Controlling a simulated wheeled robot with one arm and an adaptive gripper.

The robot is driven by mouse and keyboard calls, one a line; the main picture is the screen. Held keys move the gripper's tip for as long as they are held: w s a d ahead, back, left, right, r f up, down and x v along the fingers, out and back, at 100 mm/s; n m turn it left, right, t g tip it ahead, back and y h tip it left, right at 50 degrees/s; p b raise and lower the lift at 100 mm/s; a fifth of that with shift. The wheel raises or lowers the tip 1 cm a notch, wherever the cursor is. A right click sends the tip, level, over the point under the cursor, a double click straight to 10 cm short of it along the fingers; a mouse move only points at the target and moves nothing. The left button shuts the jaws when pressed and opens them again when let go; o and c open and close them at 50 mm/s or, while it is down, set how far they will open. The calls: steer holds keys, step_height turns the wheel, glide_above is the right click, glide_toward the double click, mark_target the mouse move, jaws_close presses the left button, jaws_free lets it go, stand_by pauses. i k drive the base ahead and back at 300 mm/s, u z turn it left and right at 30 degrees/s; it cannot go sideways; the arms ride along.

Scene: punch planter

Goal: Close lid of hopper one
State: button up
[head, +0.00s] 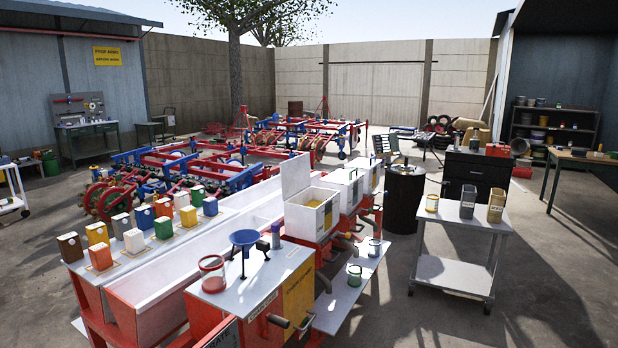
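A row of white hoppers stands on the red planter frame near the middle of the head view. The nearest white hopper (308,221) has its lid (295,174) raised and standing up at its left rear edge. Yellow contents show inside it. The hopper behind it (343,189) and the farther one (369,171) appear to have their lids down. The labels on their fronts are too small to read, so I cannot tell the numbers. My gripper is not in view.
A metal cart (455,270) with containers stands right. Floor between shelf and cart is clear.

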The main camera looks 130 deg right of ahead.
mark_target(295, 172)
steer(key=z, duration=2.5)
steer(key=i, duration=3.25)
steer(key=z, duration=4.8)
